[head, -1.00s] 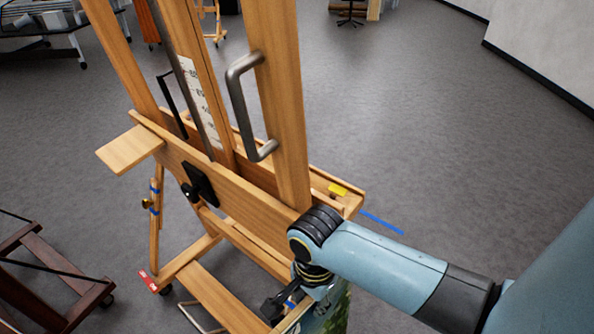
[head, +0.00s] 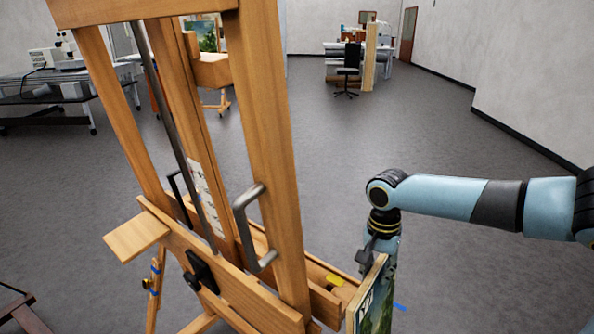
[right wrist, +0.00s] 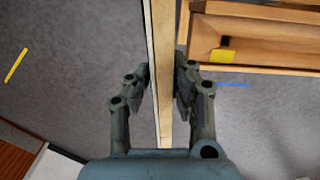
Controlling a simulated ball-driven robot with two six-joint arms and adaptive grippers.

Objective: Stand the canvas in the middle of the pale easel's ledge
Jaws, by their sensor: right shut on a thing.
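The pale easel (head: 262,120) stands at the left and middle of the head view. Its ledge (head: 322,300) runs across low in front, with a yellow piece near its right end. My right gripper (head: 372,254) is shut on the canvas (head: 375,302), a painted landscape, beside the ledge's right end. In the right wrist view the canvas (right wrist: 160,60) shows edge-on between the fingers of the gripper (right wrist: 164,78), left of the easel's wood (right wrist: 255,45) and apart from it. The canvas's lower part is cut off in the head view. My left gripper is out of view.
A metal handle (head: 245,225) sticks out from the easel's right upright. A side shelf (head: 137,233) juts out left. A dark wooden frame (head: 18,305) is at lower left. Open grey floor (head: 430,135) lies right and behind.

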